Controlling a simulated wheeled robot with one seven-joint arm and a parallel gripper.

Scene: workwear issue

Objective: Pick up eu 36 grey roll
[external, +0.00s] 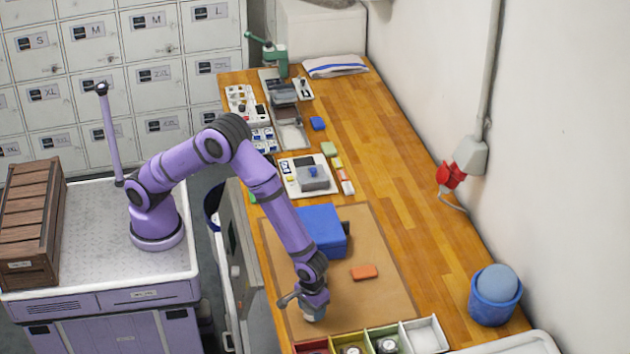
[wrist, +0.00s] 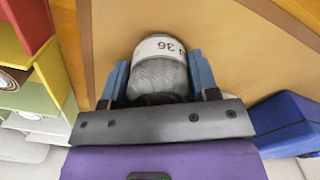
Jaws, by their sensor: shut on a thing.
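The grey roll (wrist: 158,75) sits between the two blue fingers of my gripper (wrist: 160,85) in the wrist view. Its white band shows "36" upside down. My gripper is shut on it, a finger on each side. In the external view my gripper (external: 313,312) is low over the brown mat (external: 379,293), near its front edge, and only a small pale part of the roll (external: 308,317) shows below it. I cannot tell whether the roll touches the mat.
A row of coloured bins (external: 425,336) stands just in front of the mat. A blue box (external: 322,230) and an orange block (external: 364,272) are on the mat. A blue bucket (external: 493,310) stands at the right.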

